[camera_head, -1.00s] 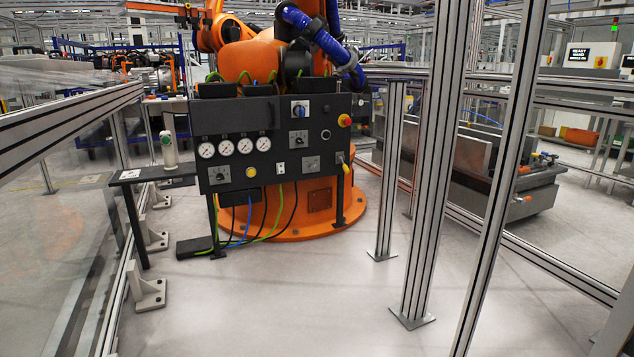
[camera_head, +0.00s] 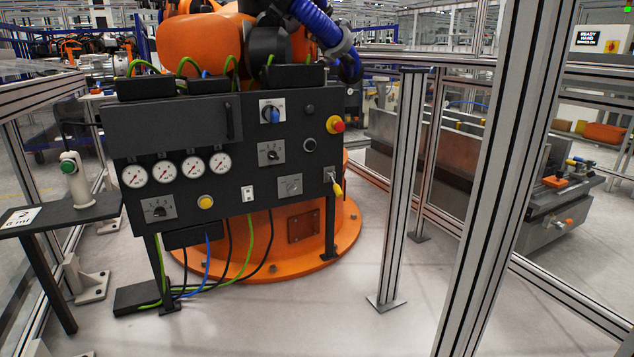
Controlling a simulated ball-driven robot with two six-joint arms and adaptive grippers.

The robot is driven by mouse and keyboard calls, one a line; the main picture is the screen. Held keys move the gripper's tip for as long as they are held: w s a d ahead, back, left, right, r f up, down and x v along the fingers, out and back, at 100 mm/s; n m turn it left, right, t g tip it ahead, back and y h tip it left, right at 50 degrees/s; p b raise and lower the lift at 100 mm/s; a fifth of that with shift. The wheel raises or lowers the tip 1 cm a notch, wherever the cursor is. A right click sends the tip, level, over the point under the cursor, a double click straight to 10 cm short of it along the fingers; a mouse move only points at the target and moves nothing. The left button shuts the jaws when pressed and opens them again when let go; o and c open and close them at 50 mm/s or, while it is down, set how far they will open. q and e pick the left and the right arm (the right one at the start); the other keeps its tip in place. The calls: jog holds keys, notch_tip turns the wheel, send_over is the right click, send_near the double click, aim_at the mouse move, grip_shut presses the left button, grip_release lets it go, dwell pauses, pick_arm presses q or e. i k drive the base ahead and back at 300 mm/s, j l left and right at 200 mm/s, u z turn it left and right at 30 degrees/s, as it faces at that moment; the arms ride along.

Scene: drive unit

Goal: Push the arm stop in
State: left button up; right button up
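A dark control panel (camera_head: 225,187) stands ahead in front of an orange robot arm. On its upper right side is a red push button on a yellow base (camera_head: 336,124), which looks like the arm stop. Whether it is in or out is too small to tell. Below it, a yellow-ended lever or key (camera_head: 336,187) sticks out of the panel. Neither of my grippers shows in the head view.
Metal fence posts (camera_head: 403,190) (camera_head: 505,180) rise to the right. An orange round base (camera_head: 270,255) lies behind the panel. The floor in front is clear.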

aim_at(339, 125)
jog(key=i, duration=1.35)
jog(key=i+u, duration=0.3)
jog(key=i, duration=0.15)
jog(key=i+l+u, duration=0.25)
jog(key=i, duration=0.25)
